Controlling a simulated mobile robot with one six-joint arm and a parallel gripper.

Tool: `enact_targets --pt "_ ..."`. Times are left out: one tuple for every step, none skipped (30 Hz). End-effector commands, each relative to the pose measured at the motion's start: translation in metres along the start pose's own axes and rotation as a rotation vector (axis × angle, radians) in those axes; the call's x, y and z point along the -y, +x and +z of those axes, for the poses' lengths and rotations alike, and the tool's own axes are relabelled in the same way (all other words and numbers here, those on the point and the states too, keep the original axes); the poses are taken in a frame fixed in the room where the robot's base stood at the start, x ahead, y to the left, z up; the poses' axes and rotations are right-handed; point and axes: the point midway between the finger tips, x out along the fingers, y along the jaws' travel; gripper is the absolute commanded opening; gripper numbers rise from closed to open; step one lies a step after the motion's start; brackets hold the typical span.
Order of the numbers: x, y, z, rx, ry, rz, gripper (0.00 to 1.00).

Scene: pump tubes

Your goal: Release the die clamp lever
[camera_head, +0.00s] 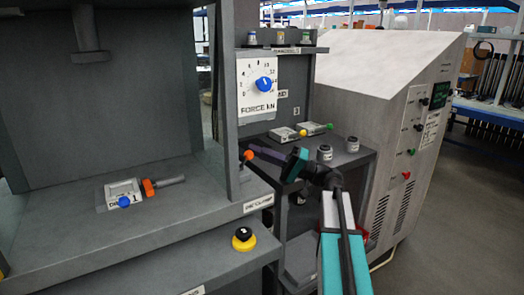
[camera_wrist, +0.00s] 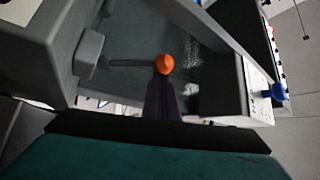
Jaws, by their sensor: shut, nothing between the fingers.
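The die clamp lever ends in an orange ball knob (camera_head: 248,155) on the right side of the press frame, above a label reading "DIE CLAMP" (camera_head: 258,203). In the wrist view the orange knob (camera_wrist: 164,64) sits on a thin dark arm (camera_wrist: 130,63) that runs left to a grey block (camera_wrist: 88,53). My gripper (camera_head: 257,150) is shut and empty, with its fingertips right by the knob. In the wrist view the closed fingers (camera_wrist: 162,98) point at the knob and end just below it; I cannot tell whether they touch it.
A yellow-and-black button (camera_head: 243,239) is on the front. A force dial (camera_head: 264,84) and a shelf with dies (camera_head: 300,131) and weights (camera_head: 324,153) stand behind my gripper.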

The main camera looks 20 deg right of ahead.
Motion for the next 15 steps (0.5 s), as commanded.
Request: enact_targets --pt "0.0 0.001 0.001 0.002 0.0 0.0 0.0" --pt "0.0 0.001 0.001 0.002 0.001 0.0 0.0" --pt "0.0 0.001 0.001 0.002 0.001 0.0 0.0" --pt "0.0 0.001 0.001 0.003 0.001 0.0 0.0" --pt "0.0 0.001 0.001 0.003 0.001 0.0 0.0" --pt "0.0 0.001 0.001 0.003 0.001 0.0 0.0" --pt "0.0 0.001 0.001 0.003 0.001 0.0 0.0" --pt "0.0 0.0 0.001 0.003 0.001 0.0 0.0" --pt "0.0 -0.001 0.001 0.003 0.001 0.0 0.0" --pt "-0.001 -0.002 0.001 0.003 0.001 0.0 0.0" --pt "-0.001 -0.003 0.001 0.003 0.001 0.0 0.0" --pt "-0.001 -0.005 0.001 0.002 0.001 0.0 0.0" --pt "-0.001 -0.007 0.001 0.002 0.001 0.001 0.0" --pt "-0.001 -0.009 0.001 0.002 0.001 0.001 0.0" --pt "-0.001 -0.013 0.0 0.002 0.001 0.001 0.0"
